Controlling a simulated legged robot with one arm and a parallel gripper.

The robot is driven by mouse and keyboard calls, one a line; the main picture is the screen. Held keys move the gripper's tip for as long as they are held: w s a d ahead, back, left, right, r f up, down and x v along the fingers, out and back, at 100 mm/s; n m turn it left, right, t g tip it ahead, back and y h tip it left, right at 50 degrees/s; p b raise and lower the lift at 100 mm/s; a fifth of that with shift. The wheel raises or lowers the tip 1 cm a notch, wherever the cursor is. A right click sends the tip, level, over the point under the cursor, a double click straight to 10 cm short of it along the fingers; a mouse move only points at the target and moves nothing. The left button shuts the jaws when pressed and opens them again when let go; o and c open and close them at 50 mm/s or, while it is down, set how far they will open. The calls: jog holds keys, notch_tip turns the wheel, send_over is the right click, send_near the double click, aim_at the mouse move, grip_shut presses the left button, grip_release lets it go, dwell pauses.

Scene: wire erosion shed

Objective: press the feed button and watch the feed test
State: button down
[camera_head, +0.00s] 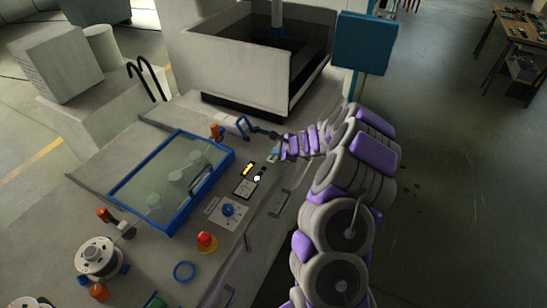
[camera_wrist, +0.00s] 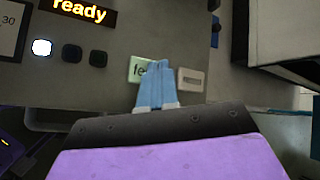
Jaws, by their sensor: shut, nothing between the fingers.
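A pale green plate (camera_wrist: 137,70) bears dark lettering that starts with "fe"; the rest is hidden behind my fingertips. My gripper (camera_wrist: 159,72) is shut and empty, its light blue fingers over the right part of this plate. I cannot tell whether the tips touch it. In the head view my gripper (camera_head: 277,152) is at the panel's far right side. A display (camera_wrist: 88,10) reads "ready" in orange; it also shows in the head view (camera_head: 248,169). Below it are a lit white button (camera_wrist: 41,47) and two dark buttons (camera_wrist: 85,55).
A grey slotted plate (camera_wrist: 190,80) sits right of my fingers. Left of the panel is a blue-framed glass cover (camera_head: 227,163). Nearer are a blue knob (camera_head: 228,210), a red button (camera_head: 206,239) and a spool (camera_head: 98,257). A tank (camera_head: 230,72) stands behind.

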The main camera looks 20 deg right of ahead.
jog(key=shift+a, duration=0.2)
jog(key=shift+a, duration=0.2)
jog(key=shift+d+f, duration=0.25)
jog(key=shift+a, duration=0.15)
dwell(0.4)
jog(key=shift+r, duration=0.1)
jog(key=shift+a+r+p, duration=0.3)
jog(key=shift+r+p, duration=0.1)
jog(key=shift+r, duration=0.25)
